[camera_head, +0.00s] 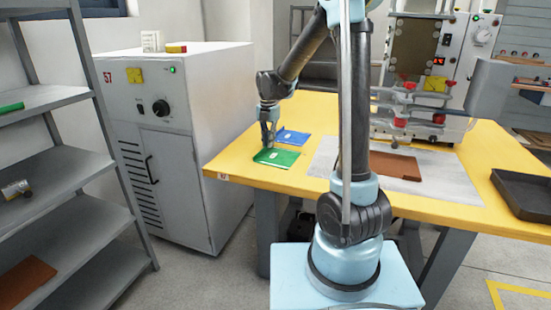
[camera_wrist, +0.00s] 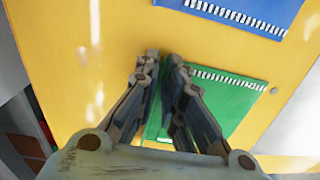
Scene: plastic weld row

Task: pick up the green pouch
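The green pouch (camera_head: 280,159) lies flat on the yellow table near its left front edge. It also shows in the wrist view (camera_wrist: 232,103), with a white toothed strip along one edge. My gripper (camera_head: 269,146) points down at the pouch's back left part. In the wrist view my fingertips (camera_wrist: 164,60) are close together with a narrow gap, beside the pouch's left end. The fingers cover part of the pouch. I cannot tell whether they touch it or grip it.
A blue pouch (camera_head: 293,137) lies just behind the green one. A pale mat (camera_head: 325,160) with a brown sheet (camera_head: 396,166) lies to the right. A black tray (camera_head: 522,193) sits at the far right. A grey cabinet (camera_head: 200,130) stands left of the table. A machine (camera_head: 455,60) stands behind.

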